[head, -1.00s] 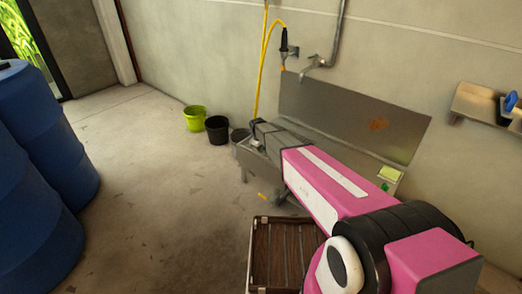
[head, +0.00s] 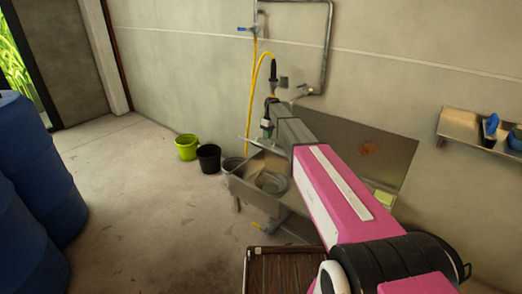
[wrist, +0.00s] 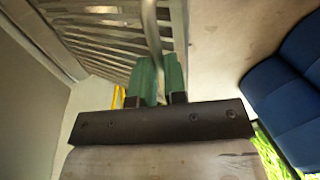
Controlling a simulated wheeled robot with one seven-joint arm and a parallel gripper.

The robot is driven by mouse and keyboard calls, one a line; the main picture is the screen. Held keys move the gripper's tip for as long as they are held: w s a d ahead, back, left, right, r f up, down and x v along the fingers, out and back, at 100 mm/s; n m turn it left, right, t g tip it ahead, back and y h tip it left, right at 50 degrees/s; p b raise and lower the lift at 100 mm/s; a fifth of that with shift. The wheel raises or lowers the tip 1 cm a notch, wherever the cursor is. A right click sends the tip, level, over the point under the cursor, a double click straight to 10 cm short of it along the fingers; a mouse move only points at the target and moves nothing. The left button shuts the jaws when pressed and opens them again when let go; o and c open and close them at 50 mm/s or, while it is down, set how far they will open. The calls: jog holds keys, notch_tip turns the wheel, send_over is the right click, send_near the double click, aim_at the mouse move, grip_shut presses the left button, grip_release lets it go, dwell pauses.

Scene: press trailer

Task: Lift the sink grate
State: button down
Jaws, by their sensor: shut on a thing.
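The sink grate (wrist: 105,40) is a metal frame with slats, filling the upper left of the wrist view. A thin grey bar of it passes between the green fingers of my gripper (wrist: 160,78), which are shut on it. In the head view my gripper (head: 266,128) is above the steel sink (head: 250,190), and a thin edge of the grate (head: 247,142) shows beside it, clear of the rim. The rest of the grate is hard to make out there. The sink's inside is partly visible, with a round metal shape (head: 271,182) in it.
A yellow hose (head: 250,95) and a tap (head: 303,92) are on the wall behind the sink. A green bucket (head: 187,147) and a black bucket (head: 208,157) stand left of it. A brown slatted crate (head: 272,270) is in front. Blue barrels (head: 35,180) stand far left.

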jog(key=w+d+r, duration=0.3)
jog(key=w+d, duration=0.1)
jog(key=w, duration=0.1)
jog(key=shift+w+d, duration=0.35)
jog(key=shift+w, duration=0.05)
jog(key=c, duration=1.2)
grip_release()
jog(key=shift+o, duration=0.2)
jog(key=shift+a+r, duration=0.1)
jog(key=shift+r, duration=0.15)
notch_tip(320, 180, up, 10)
jog(key=w+d, duration=0.1)
jog(key=shift+w+d+r, duration=0.15)
jog(key=shift+w+d, duration=0.05)
jog(key=shift+w, duration=0.1)
